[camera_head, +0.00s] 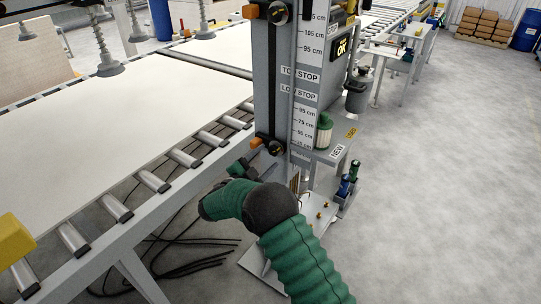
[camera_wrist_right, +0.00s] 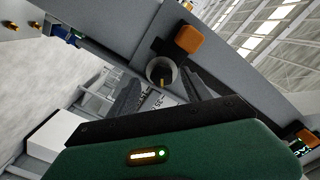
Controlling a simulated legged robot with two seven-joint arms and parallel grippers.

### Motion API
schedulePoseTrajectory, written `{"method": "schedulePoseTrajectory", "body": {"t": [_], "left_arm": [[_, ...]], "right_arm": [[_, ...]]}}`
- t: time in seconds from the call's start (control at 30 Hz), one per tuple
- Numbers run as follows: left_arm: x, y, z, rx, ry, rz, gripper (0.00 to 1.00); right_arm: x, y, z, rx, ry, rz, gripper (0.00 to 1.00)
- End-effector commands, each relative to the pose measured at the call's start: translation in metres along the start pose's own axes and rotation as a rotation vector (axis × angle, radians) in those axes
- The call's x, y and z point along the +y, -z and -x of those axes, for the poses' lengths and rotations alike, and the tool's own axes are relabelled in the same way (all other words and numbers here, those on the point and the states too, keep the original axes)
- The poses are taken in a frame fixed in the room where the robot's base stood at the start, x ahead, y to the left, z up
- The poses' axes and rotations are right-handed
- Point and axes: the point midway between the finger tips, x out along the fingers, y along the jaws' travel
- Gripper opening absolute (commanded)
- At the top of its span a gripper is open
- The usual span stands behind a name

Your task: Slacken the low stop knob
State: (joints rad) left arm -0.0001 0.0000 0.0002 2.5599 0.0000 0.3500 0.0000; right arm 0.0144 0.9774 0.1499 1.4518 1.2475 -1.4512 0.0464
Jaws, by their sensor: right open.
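The low stop knob (camera_head: 275,147) is a round black knob low on the grey post, below the LOW STOP label (camera_head: 298,93). An orange block (camera_head: 255,142) sits beside it. In the wrist view the knob (camera_wrist_right: 161,71) shows end-on, dark with a pale rim, near its orange block (camera_wrist_right: 188,39). My right gripper (camera_head: 258,165) is just below the knob. In the wrist view its open fingers (camera_wrist_right: 160,83) stand on either side of the knob; I cannot tell whether they touch it. My left gripper is out of view.
The top stop knob (camera_head: 278,12) is higher on the post. A roller conveyor (camera_head: 165,184) bearing a large white board (camera_head: 120,115) runs at the left. A small shelf (camera_head: 325,152) with a green-and-white container (camera_head: 323,131) juts out right of the post. Cables lie below; open floor is right.

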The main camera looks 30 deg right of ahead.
Motion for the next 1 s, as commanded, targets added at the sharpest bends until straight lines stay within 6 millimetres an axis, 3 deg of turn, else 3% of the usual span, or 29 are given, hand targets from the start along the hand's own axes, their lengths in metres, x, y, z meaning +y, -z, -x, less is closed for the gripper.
{"method": "schedulePoseTrajectory", "body": {"t": [0.2, 0.5, 0.93, 1.0], "left_arm": [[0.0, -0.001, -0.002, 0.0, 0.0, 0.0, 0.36], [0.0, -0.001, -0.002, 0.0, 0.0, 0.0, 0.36], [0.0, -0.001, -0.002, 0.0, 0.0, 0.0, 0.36], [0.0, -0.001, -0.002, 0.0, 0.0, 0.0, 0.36]], "right_arm": [[0.0, 0.0, -0.03, 0.0, 0.001, 0.0, 0.57], [0.0, 0.0, -0.033, 0.0, 0.001, 0.0, 0.56], [0.0, 0.0, -0.033, 0.0, 0.0, 0.0, 0.0], [0.0, 0.0, -0.033, -0.001, 0.0, 0.0, 0.0]]}}
